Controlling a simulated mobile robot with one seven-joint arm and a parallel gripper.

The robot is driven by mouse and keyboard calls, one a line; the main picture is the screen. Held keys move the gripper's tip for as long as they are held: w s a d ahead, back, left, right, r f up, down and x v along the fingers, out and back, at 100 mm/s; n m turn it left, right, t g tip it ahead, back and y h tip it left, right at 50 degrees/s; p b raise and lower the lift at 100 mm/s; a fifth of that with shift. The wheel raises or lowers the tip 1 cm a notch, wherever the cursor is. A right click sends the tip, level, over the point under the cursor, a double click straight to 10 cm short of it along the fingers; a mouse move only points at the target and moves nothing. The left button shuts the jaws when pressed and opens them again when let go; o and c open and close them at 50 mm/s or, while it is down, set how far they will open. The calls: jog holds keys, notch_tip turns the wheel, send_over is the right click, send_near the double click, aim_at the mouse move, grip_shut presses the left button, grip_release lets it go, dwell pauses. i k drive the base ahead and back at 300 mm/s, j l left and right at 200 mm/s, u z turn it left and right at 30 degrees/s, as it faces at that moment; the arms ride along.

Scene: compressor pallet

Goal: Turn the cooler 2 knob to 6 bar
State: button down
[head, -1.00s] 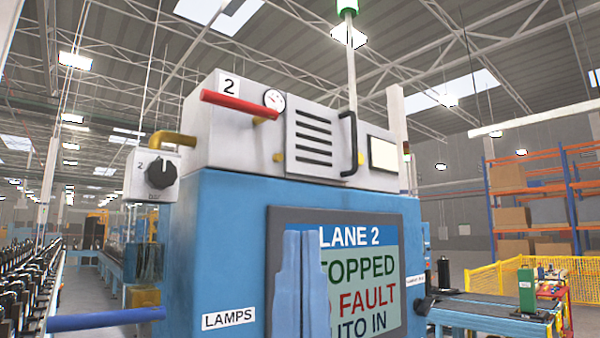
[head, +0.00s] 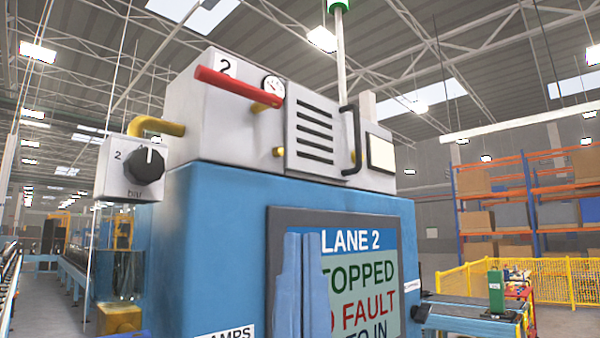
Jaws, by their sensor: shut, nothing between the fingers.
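The cooler 2 knob (head: 145,167) is a round black dial on a small pale box (head: 112,184) marked "2" and "bar", at the left side of the blue machine.
A red bar (head: 238,87) sticks out from the blue machine's (head: 215,240) white top housing. A yellow pipe (head: 155,126) runs above the knob box. A clear aisle (head: 45,300) lies at the left.

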aim_at(144, 166)
jog(key=l+u, duration=0.3)
jog(key=u, duration=0.15)
jog(key=l+u, duration=0.3)
jog(key=u, duration=0.15)
jog(key=k, duration=0.05)
